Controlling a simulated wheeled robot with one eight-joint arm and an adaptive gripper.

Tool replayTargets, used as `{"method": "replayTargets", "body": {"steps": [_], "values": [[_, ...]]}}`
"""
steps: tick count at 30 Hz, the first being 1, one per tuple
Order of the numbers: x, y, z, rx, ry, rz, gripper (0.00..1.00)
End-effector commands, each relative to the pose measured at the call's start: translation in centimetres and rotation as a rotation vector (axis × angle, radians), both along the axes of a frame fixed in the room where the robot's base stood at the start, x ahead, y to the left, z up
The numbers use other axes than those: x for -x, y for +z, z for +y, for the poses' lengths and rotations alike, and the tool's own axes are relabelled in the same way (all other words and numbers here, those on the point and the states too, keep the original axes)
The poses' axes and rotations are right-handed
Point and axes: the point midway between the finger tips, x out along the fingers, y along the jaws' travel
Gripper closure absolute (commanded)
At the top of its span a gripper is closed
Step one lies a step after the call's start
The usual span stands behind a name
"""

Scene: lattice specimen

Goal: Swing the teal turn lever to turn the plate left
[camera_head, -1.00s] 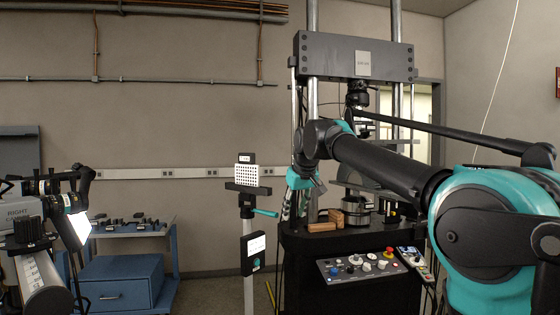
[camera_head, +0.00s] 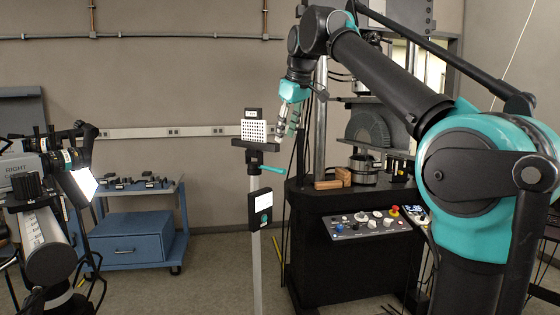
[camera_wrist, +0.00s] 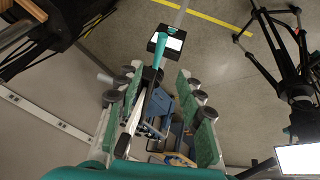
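The teal turn lever (camera_head: 272,170) sticks out to the right from the post, just below the white perforated plate (camera_head: 255,131). In the wrist view the teal lever (camera_wrist: 158,52) shows beyond the fingertips. My gripper (camera_head: 287,132) hangs fingers down, right of the plate and above the lever, apart from the lever as far as I can tell. In the wrist view my gripper (camera_wrist: 158,85) is open, its green-padded fingers spread with nothing clasped between them. The plate's face is not clear in the wrist view.
A black box with a white label (camera_head: 262,208) sits lower on the post. A testing machine with a control panel (camera_head: 375,223) stands close on the right. A blue cart (camera_head: 133,243) stands behind at left. A dark tripod (camera_wrist: 285,75) shows in the wrist view.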

Motion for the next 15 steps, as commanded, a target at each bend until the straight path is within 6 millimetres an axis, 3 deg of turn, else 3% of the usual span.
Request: {"method": "replayTargets", "body": {"steps": [15], "values": [[-3.4,-8.4,1.9,0.0,-0.001,0.0,0.62]]}}
